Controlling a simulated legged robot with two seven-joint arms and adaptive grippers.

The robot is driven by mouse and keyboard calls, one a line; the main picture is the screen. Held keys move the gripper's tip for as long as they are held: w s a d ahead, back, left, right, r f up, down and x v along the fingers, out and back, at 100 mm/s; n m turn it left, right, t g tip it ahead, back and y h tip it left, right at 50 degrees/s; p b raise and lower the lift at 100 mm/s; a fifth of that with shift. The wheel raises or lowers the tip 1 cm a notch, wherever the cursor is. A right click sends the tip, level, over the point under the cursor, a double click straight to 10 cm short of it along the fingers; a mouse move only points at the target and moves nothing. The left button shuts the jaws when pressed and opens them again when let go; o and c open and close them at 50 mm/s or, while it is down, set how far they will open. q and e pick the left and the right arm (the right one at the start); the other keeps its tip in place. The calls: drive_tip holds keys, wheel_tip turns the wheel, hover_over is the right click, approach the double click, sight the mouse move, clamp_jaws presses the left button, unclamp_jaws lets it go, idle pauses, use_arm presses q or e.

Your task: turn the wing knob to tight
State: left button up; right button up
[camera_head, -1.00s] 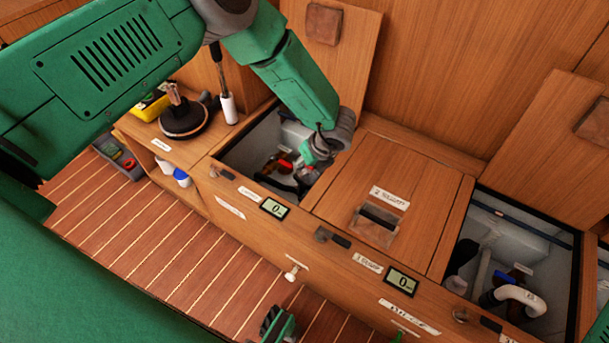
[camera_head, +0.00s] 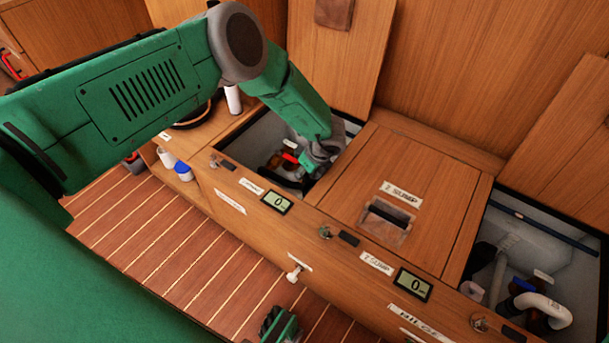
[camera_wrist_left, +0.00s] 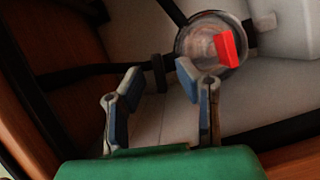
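The red wing knob (camera_head: 290,158) is in the left open compartment. In the left wrist view the red wing (camera_wrist_left: 229,48) stands on a round clear lid (camera_wrist_left: 203,42), near the top and right of centre. My left gripper (camera_head: 313,170) reaches down into that compartment, beside the knob. In the wrist view its fingers (camera_wrist_left: 160,88) are spread with nothing between them, and the knob lies beyond and right of the fingertips, apart from them. My right gripper (camera_head: 281,325) shows only partly at the bottom edge, away from the compartments; its opening is unclear.
Black hoses (camera_wrist_left: 85,77) run beside the lid. A closed wooden hatch (camera_head: 400,190) separates the left compartment from the right one, which holds a white pipe (camera_head: 545,306). Displays (camera_head: 277,201) and small latches line the front ledge. A raised hatch board (camera_head: 335,50) stands behind.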

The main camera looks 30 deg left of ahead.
use_arm(q)
drive_tip(key=shift+a+f, duration=0.1)
drive_tip(key=shift+f, duration=0.2)
clamp_jaws()
drive_tip(key=shift+r, duration=0.1)
